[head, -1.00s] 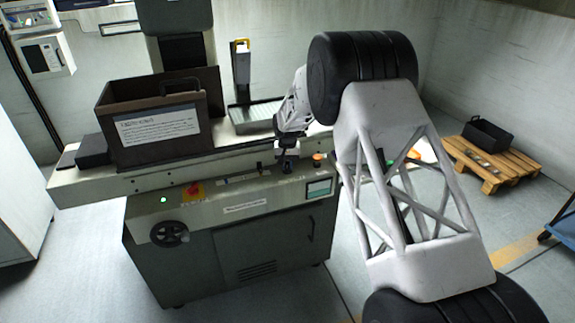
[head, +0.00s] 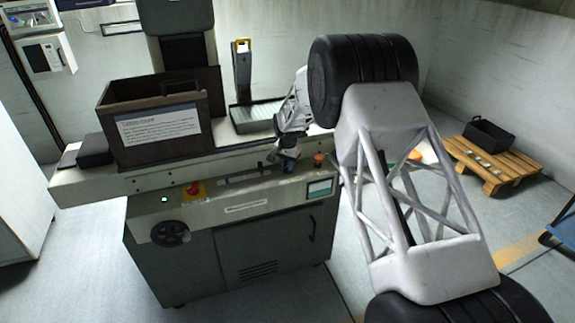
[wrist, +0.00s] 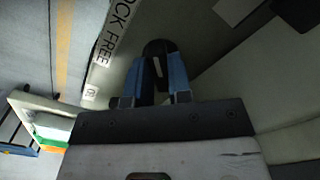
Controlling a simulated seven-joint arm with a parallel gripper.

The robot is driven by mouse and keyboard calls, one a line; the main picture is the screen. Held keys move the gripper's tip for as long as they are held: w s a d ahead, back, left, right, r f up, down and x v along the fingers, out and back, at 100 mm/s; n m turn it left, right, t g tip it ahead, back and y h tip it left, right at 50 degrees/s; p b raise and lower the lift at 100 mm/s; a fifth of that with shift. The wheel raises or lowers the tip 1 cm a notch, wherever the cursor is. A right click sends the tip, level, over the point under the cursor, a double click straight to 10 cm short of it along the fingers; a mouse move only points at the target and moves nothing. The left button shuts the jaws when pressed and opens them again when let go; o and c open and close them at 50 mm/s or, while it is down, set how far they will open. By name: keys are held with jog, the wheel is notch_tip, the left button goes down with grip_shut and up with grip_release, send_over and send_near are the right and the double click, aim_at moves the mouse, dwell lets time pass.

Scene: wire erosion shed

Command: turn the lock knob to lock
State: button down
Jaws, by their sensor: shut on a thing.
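The lock knob (wrist: 157,46) is dark and rounded with a white pointer line, seen between my fingers in the wrist view. A white label (wrist: 112,32) beside it reads "OCK FREE", its start cut off. My gripper (wrist: 160,64) has blue fingers, one on each side of the knob, and is shut on it. In the head view my gripper (head: 287,166) is at the machine's front panel, left of an orange button (head: 318,159). The knob cannot be made out there.
The machine's panel also holds a small screen (head: 319,188), a red stop button (head: 195,190) and a black handwheel (head: 170,233). A dark open box (head: 160,153) stands on the machine top at left. A pallet (head: 500,175) with a black bin (head: 489,137) is at right.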

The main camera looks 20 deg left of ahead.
jog(key=c, duration=1)
grip_release()
jog(key=shift+c, duration=0.2)
jog(key=shift+r, duration=0.1)
jog(key=shift+r, duration=3.8)
